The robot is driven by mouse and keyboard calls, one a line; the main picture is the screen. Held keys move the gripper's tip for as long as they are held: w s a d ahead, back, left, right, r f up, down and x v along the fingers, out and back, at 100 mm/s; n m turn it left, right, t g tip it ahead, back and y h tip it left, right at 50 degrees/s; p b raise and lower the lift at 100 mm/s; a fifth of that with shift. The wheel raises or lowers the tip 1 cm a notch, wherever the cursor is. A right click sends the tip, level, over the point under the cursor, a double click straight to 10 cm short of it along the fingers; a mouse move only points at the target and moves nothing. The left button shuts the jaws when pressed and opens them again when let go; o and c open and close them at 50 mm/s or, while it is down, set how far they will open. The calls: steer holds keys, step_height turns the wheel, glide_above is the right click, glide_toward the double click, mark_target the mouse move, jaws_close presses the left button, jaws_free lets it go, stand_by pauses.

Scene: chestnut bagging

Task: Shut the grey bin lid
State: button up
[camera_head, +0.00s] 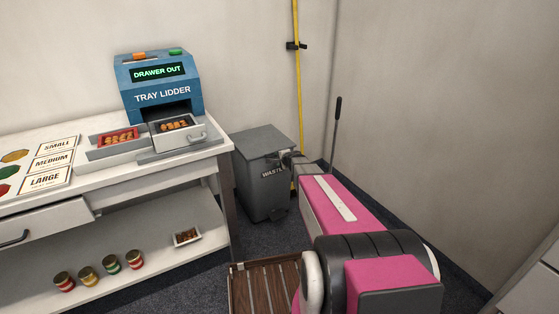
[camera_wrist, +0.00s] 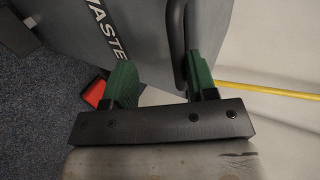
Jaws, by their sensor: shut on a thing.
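The grey waste bin (camera_head: 264,190) stands on the floor right of the white bench, with a "WASTE" label on its front. Its grey lid (camera_head: 262,139) looks flat across the top; whether a small gap remains under it I cannot tell. My gripper (camera_head: 288,156) is at the bin's upper right front, partly hidden by my arm. In the wrist view, the green fingers of my gripper (camera_wrist: 163,62) stand on either side of a dark bar-like handle (camera_wrist: 174,35), against the grey panel. The gripper is shut on this handle; the exact contact is hard to see.
The bench (camera_head: 185,164) carries a blue tray lidder (camera_head: 160,93) reading "DRAWER OUT", its drawer (camera_head: 178,136) pulled out. A yellow strip (camera_head: 298,85) runs up the wall behind the bin. A slatted brown surface (camera_head: 265,290) is in front. A red piece (camera_wrist: 97,93) shows near the left finger.

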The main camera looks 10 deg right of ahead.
steer(key=v, duration=1.1)
steer(key=s+a+n+g, duration=0.4)
steer(key=s+a+n, duration=0.15)
steer(key=s, duration=0.45)
steer(key=s+a+n+g, duration=0.5)
steer(key=s+n, duration=0.1)
steer(key=s, duration=0.5)
steer(key=s+d+n+g+h, duration=0.2)
steer(key=s+n+h, duration=0.1)
steer(key=s, duration=0.5)
steer(key=shift+g+h, duration=0.4)
